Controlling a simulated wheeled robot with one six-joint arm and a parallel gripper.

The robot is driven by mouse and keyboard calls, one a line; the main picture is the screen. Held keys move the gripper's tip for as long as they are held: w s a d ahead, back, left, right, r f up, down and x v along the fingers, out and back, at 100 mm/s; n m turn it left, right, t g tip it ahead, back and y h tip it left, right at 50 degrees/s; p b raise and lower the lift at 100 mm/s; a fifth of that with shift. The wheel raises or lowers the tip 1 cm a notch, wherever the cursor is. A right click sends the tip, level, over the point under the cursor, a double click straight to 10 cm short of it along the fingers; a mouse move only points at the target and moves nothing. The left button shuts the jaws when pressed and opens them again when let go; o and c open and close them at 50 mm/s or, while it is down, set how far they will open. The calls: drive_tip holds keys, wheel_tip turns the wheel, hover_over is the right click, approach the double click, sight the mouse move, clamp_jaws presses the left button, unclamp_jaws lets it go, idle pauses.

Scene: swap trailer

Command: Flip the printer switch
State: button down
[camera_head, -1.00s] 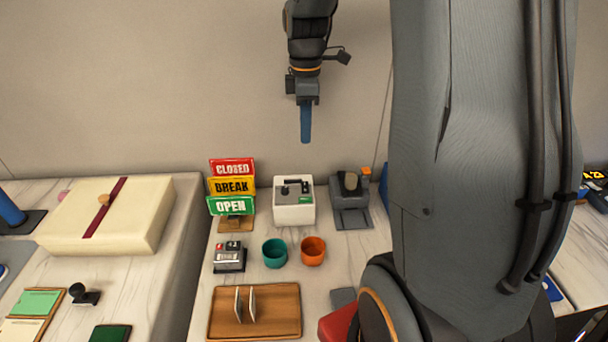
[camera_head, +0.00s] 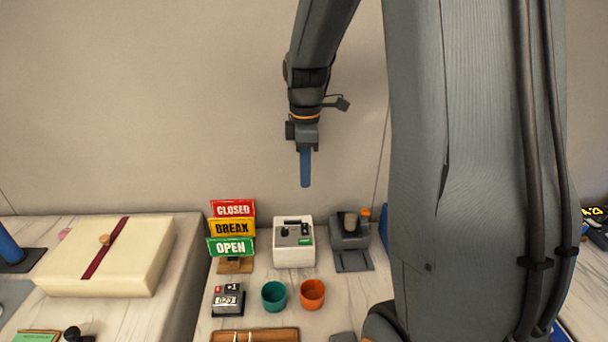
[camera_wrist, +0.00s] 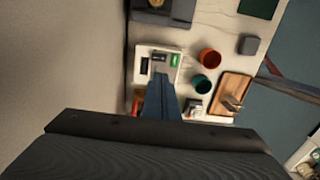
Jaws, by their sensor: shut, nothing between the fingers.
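The printer is likely the white box-shaped device (camera_head: 294,252) with a dark top panel and a small green label, standing on the marble counter near the wall. It also shows in the wrist view (camera_wrist: 143,72), partly hidden by my fingers. I cannot make out its switch clearly. My gripper (camera_head: 305,184) has blue fingers, is shut and empty, and points down in the air above and slightly right of the white device, apart from it. The fingers also show in the wrist view (camera_wrist: 160,78).
A CLOSED/BREAK/OPEN sign stack (camera_head: 232,228) stands left of the device, and a grey machine (camera_head: 350,243) stands right. In front are a counter block (camera_head: 228,299), a teal cup (camera_head: 275,296) and an orange cup (camera_head: 312,294). A cream box (camera_head: 75,265) is far left.

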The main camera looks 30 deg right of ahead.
wheel_tip(320, 180, up, 14)
drive_tip(key=s, duration=0.1)
drive_tip(key=shift+s+a+f+p, duration=0.15)
drive_tip(key=shift+s+a+p, duration=0.2)
idle(0.5)
drive_tip(key=s+a+f+m, duration=0.5)
drive_tip(key=s+f+m, duration=0.1)
drive_tip(key=f, duration=0.3)
drive_tip(key=s+a+f+m+t, duration=0.1)
drive_tip(key=s+a+f+m, duration=0.4)
drive_tip(key=s+f+m, duration=0.2)
wheel_tip(320, 180, down, 2)
